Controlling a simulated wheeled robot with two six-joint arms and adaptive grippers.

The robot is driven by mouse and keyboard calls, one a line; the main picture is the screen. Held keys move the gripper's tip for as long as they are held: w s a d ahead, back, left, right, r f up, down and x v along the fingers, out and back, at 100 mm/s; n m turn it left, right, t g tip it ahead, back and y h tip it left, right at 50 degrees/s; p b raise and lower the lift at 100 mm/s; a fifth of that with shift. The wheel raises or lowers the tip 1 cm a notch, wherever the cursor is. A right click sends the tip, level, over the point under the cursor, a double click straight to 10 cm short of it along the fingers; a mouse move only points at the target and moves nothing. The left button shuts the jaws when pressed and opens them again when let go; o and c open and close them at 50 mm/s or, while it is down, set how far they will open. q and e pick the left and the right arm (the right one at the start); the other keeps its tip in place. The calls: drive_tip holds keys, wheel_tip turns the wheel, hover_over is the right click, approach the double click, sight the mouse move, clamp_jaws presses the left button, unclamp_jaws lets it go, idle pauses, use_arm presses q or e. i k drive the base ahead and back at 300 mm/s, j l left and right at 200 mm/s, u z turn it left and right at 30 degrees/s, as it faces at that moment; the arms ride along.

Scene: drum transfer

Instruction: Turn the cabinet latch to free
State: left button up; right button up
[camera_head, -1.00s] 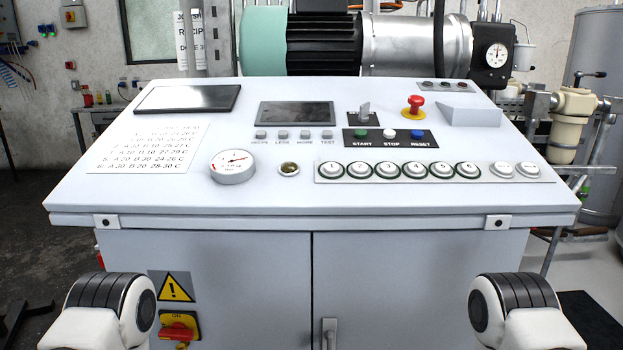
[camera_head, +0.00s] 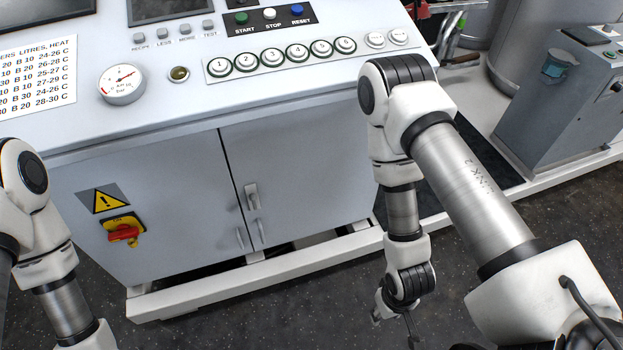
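The cabinet (camera_head: 160,190) has two grey doors below a sloped control panel. The grey latch (camera_head: 252,196) is a small upright lever on the right door, close to the seam between the doors. Smaller grey parts show below it on both sides of the seam.
A red and yellow rotary switch (camera_head: 123,231) sits on the left door under a warning sign (camera_head: 104,199). A white base rail (camera_head: 255,272) runs along the cabinet's foot. Dark speckled floor (camera_head: 270,325) is clear in front. A grey machine (camera_head: 565,90) stands at right.

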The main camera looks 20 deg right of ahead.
sight(252, 197)
drive_tip(key=l, duration=1.4)
drive_tip(key=u, duration=0.05)
